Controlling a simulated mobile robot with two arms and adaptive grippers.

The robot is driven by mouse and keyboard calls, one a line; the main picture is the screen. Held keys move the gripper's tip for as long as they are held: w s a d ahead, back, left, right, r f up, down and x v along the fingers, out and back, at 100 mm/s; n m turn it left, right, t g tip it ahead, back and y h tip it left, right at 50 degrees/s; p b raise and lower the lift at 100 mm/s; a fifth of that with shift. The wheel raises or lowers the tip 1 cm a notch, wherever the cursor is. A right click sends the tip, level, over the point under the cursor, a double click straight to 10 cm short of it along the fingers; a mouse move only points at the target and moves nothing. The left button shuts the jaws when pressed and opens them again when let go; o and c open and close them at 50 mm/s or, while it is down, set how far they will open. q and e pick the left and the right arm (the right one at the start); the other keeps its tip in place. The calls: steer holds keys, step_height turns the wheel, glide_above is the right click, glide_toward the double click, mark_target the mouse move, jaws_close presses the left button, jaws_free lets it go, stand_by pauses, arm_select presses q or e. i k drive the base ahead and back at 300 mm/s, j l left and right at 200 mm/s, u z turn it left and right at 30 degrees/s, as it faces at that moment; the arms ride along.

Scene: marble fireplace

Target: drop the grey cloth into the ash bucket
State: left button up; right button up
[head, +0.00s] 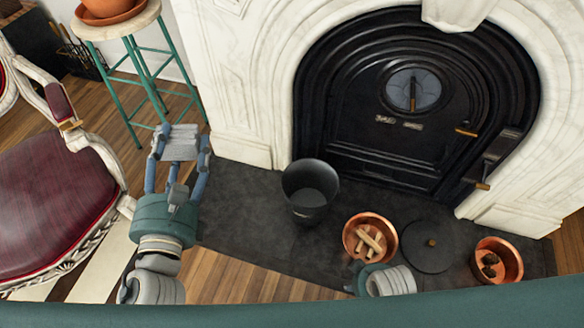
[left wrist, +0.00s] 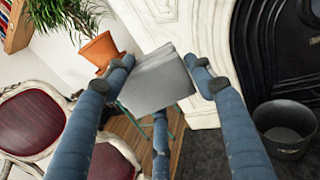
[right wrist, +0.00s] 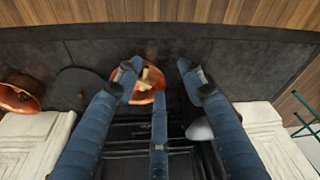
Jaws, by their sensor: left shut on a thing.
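The grey cloth (head: 180,150) is a folded pad between the fingers of my left gripper (head: 182,140). It also shows in the left wrist view (left wrist: 162,82), held between the fingertips. The ash bucket (head: 309,188) is dark, round and open-topped, upright on the dark hearth slab. It stands to the right of the left gripper, which is apart from it. The bucket also shows at the right of the left wrist view (left wrist: 286,132). My right gripper (right wrist: 159,68) has its fingers spread and empty, above a copper bowl; in the head view only part of it shows.
A copper bowl of sticks (head: 370,232), a dark round lid (head: 431,247) and a second copper bowl with dark lumps (head: 499,262) lie right of the bucket. A red chair (head: 60,200) and a green stool (head: 136,60) with a pot stand left. The black stove (head: 400,110) is behind.

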mark_target(309, 196)
steer(key=l+z, duration=0.15)
steer(key=l, duration=0.3)
steer(key=i+l+z, duration=0.2)
steer(key=l, duration=0.25)
steer(key=l+z, duration=0.15)
steer(key=l, duration=0.35)
